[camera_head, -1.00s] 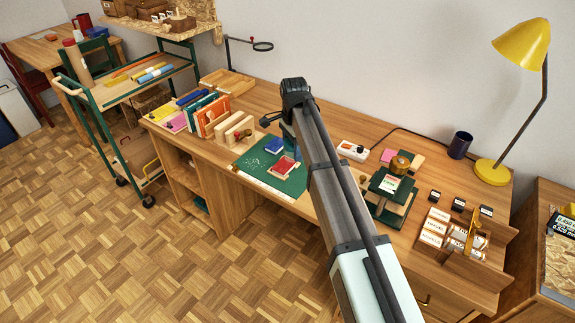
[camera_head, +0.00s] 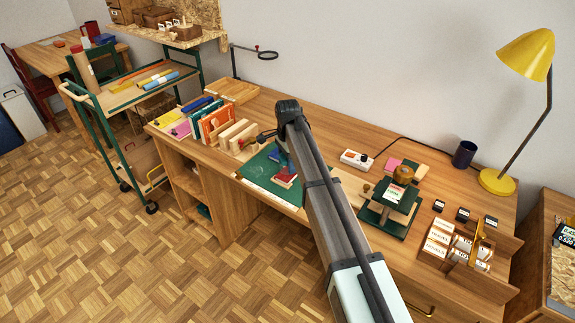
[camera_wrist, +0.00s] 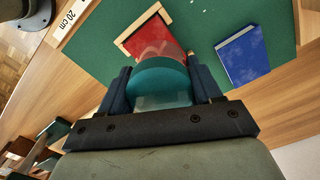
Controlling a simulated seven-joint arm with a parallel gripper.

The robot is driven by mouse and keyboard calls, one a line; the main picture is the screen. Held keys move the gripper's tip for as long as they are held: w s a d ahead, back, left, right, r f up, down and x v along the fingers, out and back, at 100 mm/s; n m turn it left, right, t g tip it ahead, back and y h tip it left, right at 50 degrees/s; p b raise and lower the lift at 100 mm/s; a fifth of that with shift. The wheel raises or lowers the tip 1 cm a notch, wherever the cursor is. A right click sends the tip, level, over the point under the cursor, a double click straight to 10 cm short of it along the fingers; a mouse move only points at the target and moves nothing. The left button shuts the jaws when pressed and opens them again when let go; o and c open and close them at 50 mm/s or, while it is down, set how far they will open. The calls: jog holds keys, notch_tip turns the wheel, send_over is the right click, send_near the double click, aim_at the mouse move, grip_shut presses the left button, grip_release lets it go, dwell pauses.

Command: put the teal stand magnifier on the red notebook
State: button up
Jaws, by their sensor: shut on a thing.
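The teal stand magnifier (camera_wrist: 162,84) is held between the fingers of my gripper (camera_wrist: 160,76) in the wrist view. My gripper is shut on it. The red notebook (camera_wrist: 160,43) lies just beyond the magnifier in that view, with a pale wooden edging along two sides. The magnifier overlaps its near part in the picture; I cannot tell whether they touch. The magnifier and my fingers are mostly hidden there.
A blue notebook (camera_wrist: 243,54) lies on the green mat (camera_wrist: 205,20), right of the red one. Upright books (camera_head: 214,121) and wooden blocks (camera_head: 236,135) stand left of my arm.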

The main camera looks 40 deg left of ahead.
jog(key=shift+f, duration=0.85)
jog(key=shift+f, duration=0.1)
jog(key=o, duration=1.2)
notch_tip(320, 180, up, 12)
jog(key=shift+r, duration=0.1)
jog(key=shift+s, duration=0.1)
